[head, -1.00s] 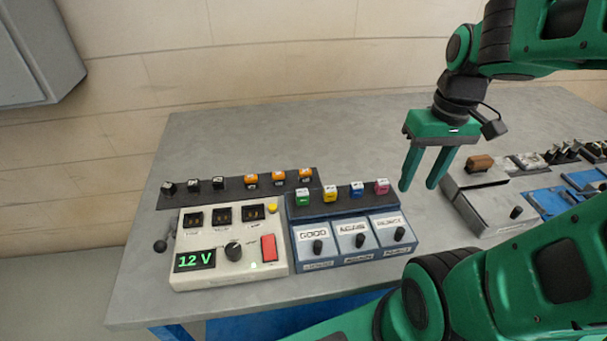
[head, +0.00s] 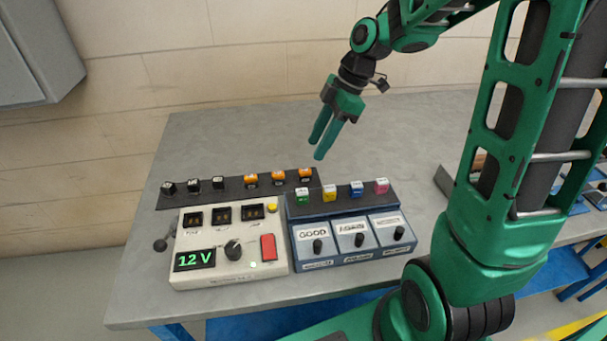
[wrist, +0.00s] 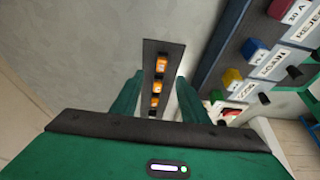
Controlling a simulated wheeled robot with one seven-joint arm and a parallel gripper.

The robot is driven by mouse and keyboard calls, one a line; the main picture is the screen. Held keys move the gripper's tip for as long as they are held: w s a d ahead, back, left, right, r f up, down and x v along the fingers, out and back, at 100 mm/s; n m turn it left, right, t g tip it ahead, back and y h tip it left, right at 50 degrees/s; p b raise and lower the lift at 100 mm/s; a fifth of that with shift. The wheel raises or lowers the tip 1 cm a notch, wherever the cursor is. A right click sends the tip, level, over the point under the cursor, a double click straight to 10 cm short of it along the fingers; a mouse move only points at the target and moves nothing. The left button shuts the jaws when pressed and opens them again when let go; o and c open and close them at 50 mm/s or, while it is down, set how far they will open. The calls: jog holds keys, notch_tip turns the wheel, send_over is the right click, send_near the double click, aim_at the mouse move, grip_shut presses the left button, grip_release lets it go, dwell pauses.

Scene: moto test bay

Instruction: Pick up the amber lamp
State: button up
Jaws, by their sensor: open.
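Three orange lamp-like blocks, the amber ones, stand on the right half of a dark strip (head: 235,186) at the back of the white unit. They are the left amber lamp (head: 251,180), the middle one (head: 278,177) and the right one (head: 305,174). In the wrist view the orange blocks (wrist: 161,64) line up between my fingers, at a distance. My gripper (head: 316,149) is open and empty, tilted, in the air above and behind the strip's right end. It also shows in the wrist view (wrist: 160,77).
Three black blocks (head: 193,184) share the strip. The white unit (head: 220,268) reads 12 V. A blue bin unit (head: 345,258) beside it carries green, yellow, blue and pink blocks. The grey table (head: 240,135) behind the strip is clear. My arm hides much of the right side.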

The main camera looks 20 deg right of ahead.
aim_at(306, 170)
jog(key=shift+x, duration=3.9)
jog(key=shift+s+d, duration=0.1)
jog(key=shift+c, duration=0.3)
grip_shut()
